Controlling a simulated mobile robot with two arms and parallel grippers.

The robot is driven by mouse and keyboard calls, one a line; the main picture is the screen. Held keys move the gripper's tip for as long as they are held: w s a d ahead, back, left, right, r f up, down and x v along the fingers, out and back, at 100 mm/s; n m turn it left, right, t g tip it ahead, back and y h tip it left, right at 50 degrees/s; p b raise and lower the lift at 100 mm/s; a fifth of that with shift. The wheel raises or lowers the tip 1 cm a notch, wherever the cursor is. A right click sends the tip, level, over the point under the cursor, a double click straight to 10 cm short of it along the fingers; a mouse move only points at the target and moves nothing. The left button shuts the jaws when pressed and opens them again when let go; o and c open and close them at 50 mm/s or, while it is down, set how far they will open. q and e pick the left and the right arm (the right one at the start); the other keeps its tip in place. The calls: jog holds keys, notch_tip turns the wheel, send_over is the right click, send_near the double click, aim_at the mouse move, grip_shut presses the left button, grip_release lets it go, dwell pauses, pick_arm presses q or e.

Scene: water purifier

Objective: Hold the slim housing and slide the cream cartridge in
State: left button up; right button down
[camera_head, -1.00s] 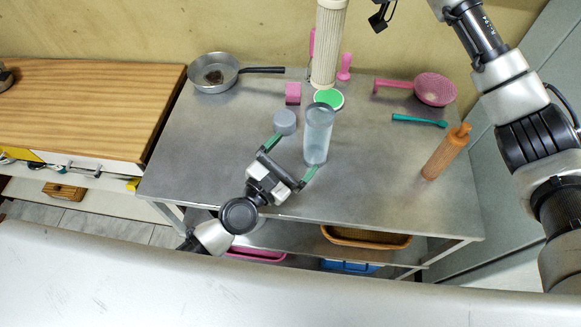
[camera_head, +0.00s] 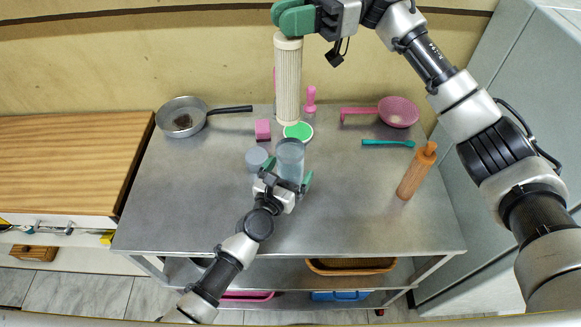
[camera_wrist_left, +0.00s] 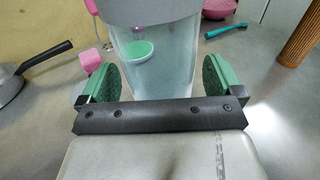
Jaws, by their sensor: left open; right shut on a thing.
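The slim housing (camera_head: 290,158), a clear bluish cylinder with an open top, stands upright on the metal table. My left gripper (camera_head: 287,178) is open with a green finger on either side of it; in the left wrist view the housing (camera_wrist_left: 155,62) stands between the two green pads, with gaps showing beside it. My right gripper (camera_head: 290,20) is shut on the top of the cream cartridge (camera_head: 287,80), a ribbed white cylinder. The cartridge hangs upright, appearing above and behind the housing.
A grey cap (camera_head: 256,158), a green-topped disc (camera_head: 298,131) and a pink block (camera_head: 262,129) are near the housing. A pan (camera_head: 182,117) is at the left. A wooden rolling pin (camera_head: 417,172), teal tool (camera_head: 388,143) and pink strainer (camera_head: 398,112) are at the right. The front table area is clear.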

pick_arm(q)
jog(key=shift+w+d, duration=0.3)
jog(key=shift+w, duration=0.2)
jog(key=c, duration=1.1)
dwell(0.3)
